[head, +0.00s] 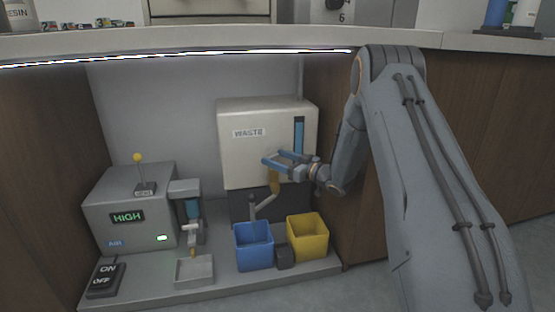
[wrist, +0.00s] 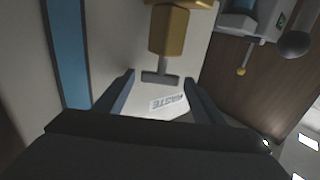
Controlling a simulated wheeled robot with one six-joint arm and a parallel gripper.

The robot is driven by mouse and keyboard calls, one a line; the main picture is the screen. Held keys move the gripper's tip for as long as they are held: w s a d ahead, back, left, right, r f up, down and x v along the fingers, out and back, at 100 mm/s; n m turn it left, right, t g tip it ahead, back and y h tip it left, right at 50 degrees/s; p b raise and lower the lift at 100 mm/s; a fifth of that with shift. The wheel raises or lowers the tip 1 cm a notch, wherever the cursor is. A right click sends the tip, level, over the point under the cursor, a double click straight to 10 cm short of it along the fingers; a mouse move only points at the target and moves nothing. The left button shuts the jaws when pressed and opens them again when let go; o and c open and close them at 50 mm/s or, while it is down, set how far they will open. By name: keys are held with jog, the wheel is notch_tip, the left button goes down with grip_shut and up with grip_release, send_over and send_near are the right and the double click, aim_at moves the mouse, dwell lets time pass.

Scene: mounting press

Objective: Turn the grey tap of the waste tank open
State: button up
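The white waste tank (head: 262,117) stands under the counter with a WASTE label on its front. Below my gripper is its brass-coloured valve body (head: 274,183), which also shows in the wrist view (wrist: 169,30). In the wrist view the tap's grey crossbar handle (wrist: 160,78) sits on a short stem between my two fingertips, with a gap on each side. My gripper (head: 272,158) is open in front of the tank; its fingers hide the handle in the head view. A grey spout (head: 263,201) angles down toward the blue bin.
The blue bin (head: 253,259) and the yellow bin (head: 307,249) stand below the tank. A grey machine (head: 130,213) reading HIGH is at the left. The wooden cabinet side (head: 327,219) is close on the right, and the counter edge (head: 217,43) runs above.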

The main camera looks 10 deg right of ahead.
jog(key=shift+r, duration=0.1)
notch_tip(320, 180, up, 10)
jog(key=p, duration=0.5)
